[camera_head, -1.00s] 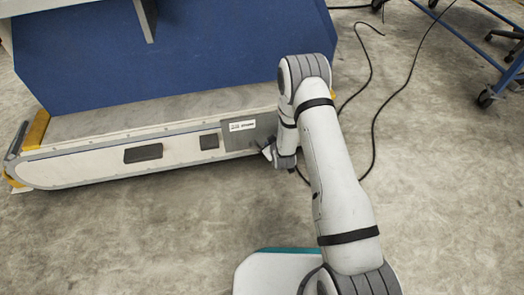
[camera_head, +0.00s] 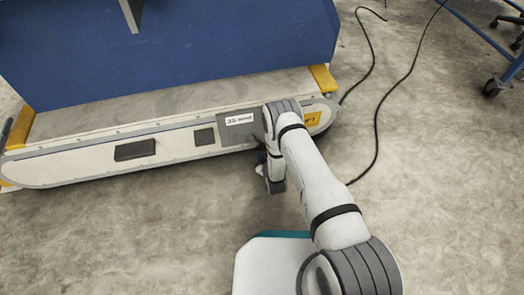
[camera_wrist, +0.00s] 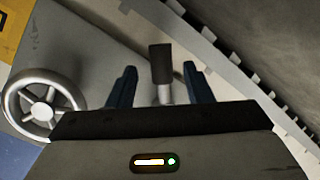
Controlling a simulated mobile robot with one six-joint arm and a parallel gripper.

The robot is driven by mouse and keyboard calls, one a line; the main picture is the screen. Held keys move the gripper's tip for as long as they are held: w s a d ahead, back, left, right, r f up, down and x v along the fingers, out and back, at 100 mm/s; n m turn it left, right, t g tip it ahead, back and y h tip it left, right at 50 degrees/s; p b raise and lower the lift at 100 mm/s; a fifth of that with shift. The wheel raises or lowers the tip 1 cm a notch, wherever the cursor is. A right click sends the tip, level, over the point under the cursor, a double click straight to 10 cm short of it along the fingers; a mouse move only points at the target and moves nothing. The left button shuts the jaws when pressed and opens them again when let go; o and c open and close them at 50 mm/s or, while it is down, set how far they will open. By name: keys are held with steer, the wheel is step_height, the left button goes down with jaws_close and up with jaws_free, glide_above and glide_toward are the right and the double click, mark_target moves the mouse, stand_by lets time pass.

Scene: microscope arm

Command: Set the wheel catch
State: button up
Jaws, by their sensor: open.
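A small handwheel (camera_wrist: 45,105) with a pale metal rim and spokes is on the grey panel at the left of the wrist view. A short dark-gripped lever (camera_wrist: 162,62) on a metal stem, perhaps the wheel catch, stands right of it. My gripper (camera_wrist: 160,68) is open, with one blue finger on each side of the lever. Gaps show on both sides, and I cannot tell how deep the lever sits between the fingers. The stem's lower end is hidden by my gripper body. In the head view my wrist hides the wheel and the lever.
A long pale base (camera_head: 75,163) with a grey end panel (camera_head: 239,133) and a yellow label (camera_head: 312,119) runs across the head view. A blue housing (camera_head: 210,50) rises above it. Black cables (camera_head: 377,130) lie on the floor at right. Open concrete floor lies in front.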

steer(key=shift+x, duration=1.05)
steer(key=shift+a, duration=0.1)
steer(key=shift+c, duration=0.3)
jaws_close()
